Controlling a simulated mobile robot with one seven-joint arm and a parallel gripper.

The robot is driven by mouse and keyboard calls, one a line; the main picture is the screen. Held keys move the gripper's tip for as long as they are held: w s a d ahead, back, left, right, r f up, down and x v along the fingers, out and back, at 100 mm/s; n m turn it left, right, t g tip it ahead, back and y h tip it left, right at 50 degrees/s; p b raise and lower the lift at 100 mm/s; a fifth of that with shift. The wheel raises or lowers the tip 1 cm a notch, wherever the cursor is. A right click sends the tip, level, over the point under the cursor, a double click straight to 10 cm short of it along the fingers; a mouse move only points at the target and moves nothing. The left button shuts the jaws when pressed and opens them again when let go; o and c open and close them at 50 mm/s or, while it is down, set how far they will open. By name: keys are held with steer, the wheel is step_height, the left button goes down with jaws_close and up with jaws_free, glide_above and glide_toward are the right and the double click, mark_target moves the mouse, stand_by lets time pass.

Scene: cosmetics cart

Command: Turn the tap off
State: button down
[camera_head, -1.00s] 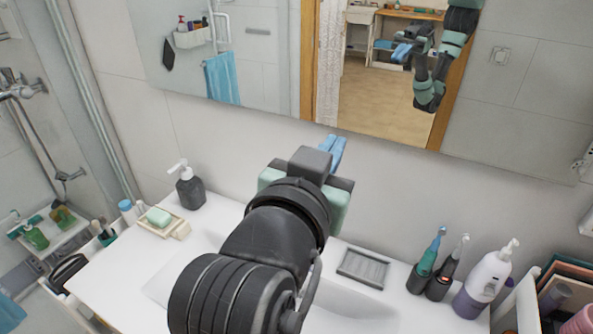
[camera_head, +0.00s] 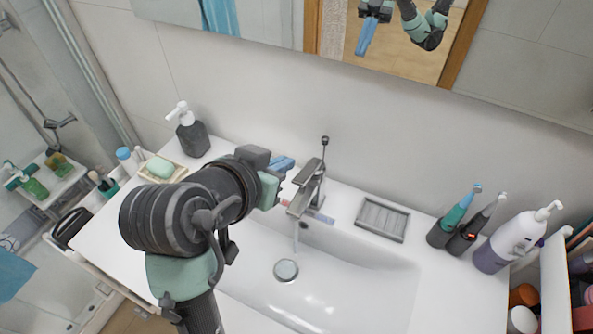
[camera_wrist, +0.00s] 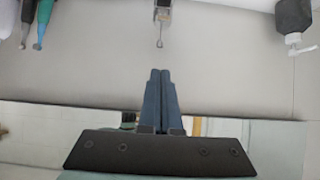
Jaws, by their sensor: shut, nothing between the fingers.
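The grey metal tap (camera_head: 306,190) stands upright at the back of the white sink (camera_head: 345,290). A thin lever with a small round end (camera_head: 324,142) rises above its body. A thin stream of water (camera_head: 296,236) falls from the spout toward the drain (camera_head: 286,270). My gripper (camera_head: 288,162) is shut and empty, its blue fingers just left of the tap's upper part; I cannot tell the exact gap. In the wrist view the tap (camera_wrist: 162,12) shows upside down at the top, with the lever end apart from my shut fingertips (camera_wrist: 160,72).
A dark soap dispenser (camera_head: 193,138) and a soap dish (camera_head: 178,173) stand at the left. A grey ridged tray (camera_head: 382,220) lies right of the tap. Electric toothbrushes (camera_head: 462,235) and a white-purple bottle (camera_head: 505,245) stand further right. The mirror (camera_head: 260,25) hangs behind.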

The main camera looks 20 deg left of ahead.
steer(key=p, duration=0.1)
glide_above(297, 182)
steer(key=w, duration=0.1)
steer(key=f, duration=0.4)
steer(key=shift+w+f, duration=0.2)
steer(key=shift+f, duration=0.2)
steer(key=shift+s+f+p, duration=0.2)
steer(key=shift+f+p, duration=0.05)
steer(key=shift+f, duration=0.35)
steer(key=shift+s+f+p, duration=0.2)
steer(key=shift+f+p, duration=0.05)
steer(key=shift+f, duration=0.35)
steer(key=shift+s+f, duration=0.3)
steer(key=shift+f, duration=0.35)
steer(key=shift+f, duration=0.1)
steer(key=shift+s+f+b, duration=0.15)
steer(key=shift+f+b, duration=0.4)
steer(key=shift+b, duration=0.3)
steer(key=t+b, duration=0.1)
steer(key=b, duration=0.1)
steer(key=f+t+b, duration=0.1)
steer(key=b, duration=0.2)
steer(key=shift+s+f, duration=0.3)
steer(key=shift+s, duration=0.1)
steer(key=shift+s+f+b, duration=0.25)
steer(key=shift+f+b, duration=0.1)
steer(key=shift+b, duration=0.2)
